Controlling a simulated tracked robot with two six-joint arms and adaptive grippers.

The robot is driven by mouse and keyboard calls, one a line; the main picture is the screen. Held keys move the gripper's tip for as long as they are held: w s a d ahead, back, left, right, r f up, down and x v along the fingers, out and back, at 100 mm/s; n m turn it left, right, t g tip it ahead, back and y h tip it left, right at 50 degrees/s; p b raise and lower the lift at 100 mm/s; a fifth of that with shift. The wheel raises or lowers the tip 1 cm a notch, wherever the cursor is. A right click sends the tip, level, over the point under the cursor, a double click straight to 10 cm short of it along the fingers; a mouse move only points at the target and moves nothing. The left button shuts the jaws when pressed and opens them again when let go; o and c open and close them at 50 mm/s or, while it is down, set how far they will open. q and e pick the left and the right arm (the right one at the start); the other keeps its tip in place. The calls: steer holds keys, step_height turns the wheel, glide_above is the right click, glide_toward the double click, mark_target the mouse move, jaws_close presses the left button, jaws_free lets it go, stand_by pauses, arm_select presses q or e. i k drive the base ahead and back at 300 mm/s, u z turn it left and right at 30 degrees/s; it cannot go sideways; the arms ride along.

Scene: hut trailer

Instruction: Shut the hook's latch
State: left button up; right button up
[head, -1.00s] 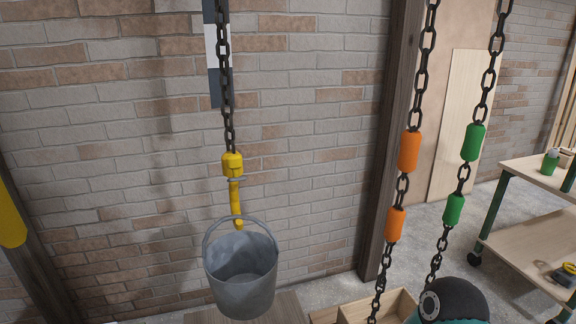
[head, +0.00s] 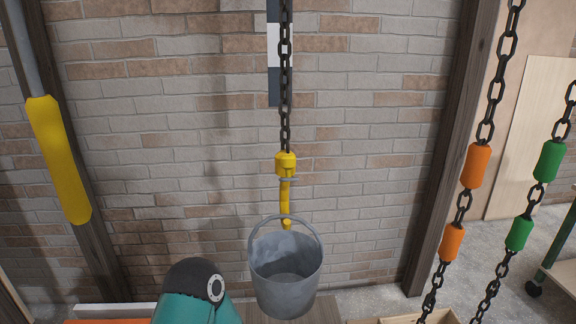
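A yellow hook (head: 286,200) hangs on a dark chain (head: 285,90) in the middle of the head view. A grey bucket (head: 287,285) hangs at the hook by its handle, its mouth upward. A thin grey piece sits just under the hook's yellow top block (head: 286,165); I cannot tell for sure whether this is the latch, or how it stands. A teal arm part of mine with a dark rounded end shows at the bottom, left of the bucket. Neither gripper's fingers show.
An orange-sleeved chain (head: 475,165) and a green-sleeved chain (head: 549,162) hang at the right. A yellow-sleeved pole (head: 58,160) stands at the left by a dark post. A brick wall (head: 370,120) is behind the hook. A wooden box (head: 425,317) is at the bottom right.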

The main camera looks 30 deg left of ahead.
mark_target(287, 161)
steer(key=z, duration=0.1)
steer(key=k, duration=0.7)
steer(key=u, duration=0.6)
steer(key=i, duration=1)
steer(key=u, duration=0.4)
steer(key=k, duration=0.5)
steer(key=u, duration=0.65)
steer(key=i, duration=0.45)
